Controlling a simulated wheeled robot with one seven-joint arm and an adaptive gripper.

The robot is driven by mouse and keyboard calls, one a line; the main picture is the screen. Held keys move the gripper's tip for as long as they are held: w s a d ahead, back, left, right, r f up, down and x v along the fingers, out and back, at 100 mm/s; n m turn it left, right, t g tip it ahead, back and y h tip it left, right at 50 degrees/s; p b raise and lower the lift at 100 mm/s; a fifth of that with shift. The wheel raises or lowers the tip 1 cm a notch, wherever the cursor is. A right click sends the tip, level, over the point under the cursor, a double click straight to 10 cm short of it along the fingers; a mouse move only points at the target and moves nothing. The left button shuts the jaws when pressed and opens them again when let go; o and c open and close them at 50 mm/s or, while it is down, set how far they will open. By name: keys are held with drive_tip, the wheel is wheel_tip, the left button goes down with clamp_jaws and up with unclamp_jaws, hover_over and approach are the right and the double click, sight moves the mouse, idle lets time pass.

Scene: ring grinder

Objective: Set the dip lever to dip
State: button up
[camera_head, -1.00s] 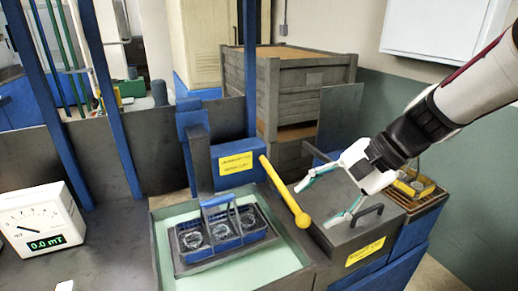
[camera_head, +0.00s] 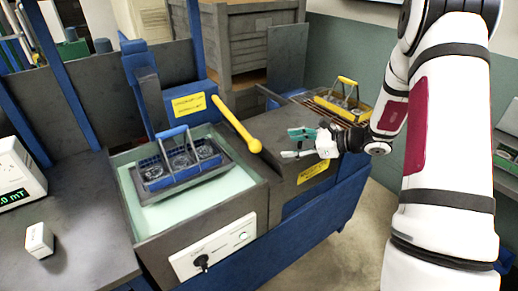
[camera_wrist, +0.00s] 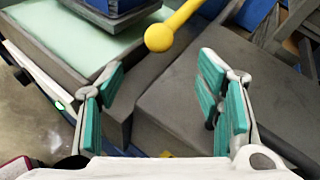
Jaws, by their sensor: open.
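The dip lever is a yellow bar (camera_head: 234,120) with a round knob at its near end, between the tank and the dark lidded box. In the wrist view its yellow knob (camera_wrist: 160,38) shows at the top, ahead of my gripper and between the lines of its fingers. My gripper (camera_head: 290,144) is open and empty, to the right of the knob and apart from it, above the dark box. In the wrist view the teal finger pads (camera_wrist: 165,95) are spread wide. The tank (camera_head: 210,212) holds pale green liquid, and a blue-handled basket (camera_head: 180,170) of rings sits in it.
A yellow-handled basket (camera_head: 345,100) stands on a rack at the back right. A yellow label (camera_head: 312,172) marks the dark box's front. A panel with a black knob (camera_head: 201,262) is on the tank's front. A small white box (camera_head: 38,240) and a meter (camera_head: 18,172) are at left.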

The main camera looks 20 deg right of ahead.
sight(261, 146)
drive_tip(key=x, duration=1.2)
drive_tip(key=shift+w+a+f, duration=0.1)
drive_tip(key=shift+w+a, duration=0.15)
clamp_jaws()
drive_tip(key=shift+p, duration=0.3)
